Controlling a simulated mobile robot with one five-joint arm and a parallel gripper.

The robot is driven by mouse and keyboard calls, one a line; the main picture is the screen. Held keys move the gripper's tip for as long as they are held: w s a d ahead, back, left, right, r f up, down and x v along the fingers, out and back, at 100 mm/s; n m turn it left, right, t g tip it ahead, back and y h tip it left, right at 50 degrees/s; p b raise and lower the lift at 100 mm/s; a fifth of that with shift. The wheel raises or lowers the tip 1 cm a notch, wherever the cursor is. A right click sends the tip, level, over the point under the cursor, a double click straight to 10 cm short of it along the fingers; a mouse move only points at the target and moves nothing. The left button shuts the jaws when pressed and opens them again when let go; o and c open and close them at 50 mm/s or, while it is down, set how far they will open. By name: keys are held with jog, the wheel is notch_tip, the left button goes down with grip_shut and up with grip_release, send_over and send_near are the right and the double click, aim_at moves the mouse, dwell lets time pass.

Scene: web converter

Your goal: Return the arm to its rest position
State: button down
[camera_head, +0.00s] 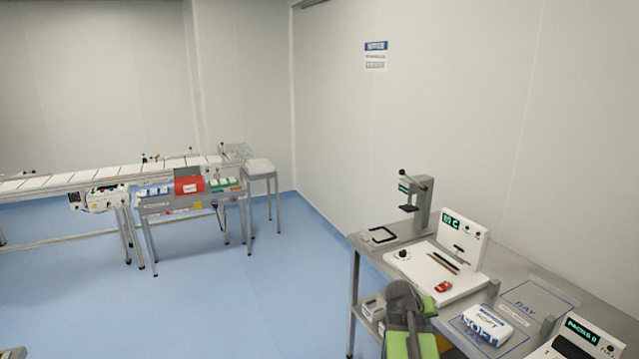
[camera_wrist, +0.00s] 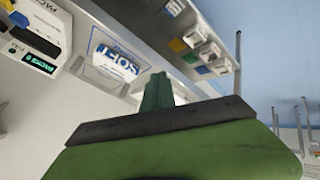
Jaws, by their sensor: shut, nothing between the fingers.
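My gripper (camera_wrist: 157,88) shows in the wrist view as a narrow green part rising from a wide dark bar over a green body. Its fingers look closed together, with nothing held between them. In the head view my grey and green arm (camera_head: 404,300) is folded up at the front edge of the steel bench (camera_head: 345,240), at the lower right. The fingertips cannot be made out in the head view.
On the bench are a small press (camera_head: 416,205), a white device with a lit display (camera_head: 470,236), a red item (camera_head: 443,287), a white labelled pack (camera_head: 488,323) and a "PACKS" display unit (camera_head: 580,338).

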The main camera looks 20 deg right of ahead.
jog(key=w+a+f+n+y, duration=0.1)
jog(key=w+a, duration=0.1)
jog(key=a, duration=0.8)
jog(key=w+a+f+n+y, duration=0.2)
jog(key=w+a, duration=0.1)
jog(key=a, duration=0.7)
jog(key=w+a+f+n+y, duration=0.1)
jog(key=w+a, duration=0.1)
jog(key=a, duration=0.8)
jog(key=s+a+f+n+g+y, duration=0.1)
jog(key=s+a+y, duration=0.1)
jog(key=a, duration=0.3)
jog(key=s+a+n+g+y, duration=0.1)
jog(key=s+a, duration=0.4)
jog(key=a, duration=0.1)
jog(key=shift+a+f+g+y, duration=0.25)
jog(key=shift+f+g+y, duration=0.05)
jog(key=shift+f+y, duration=0.1)
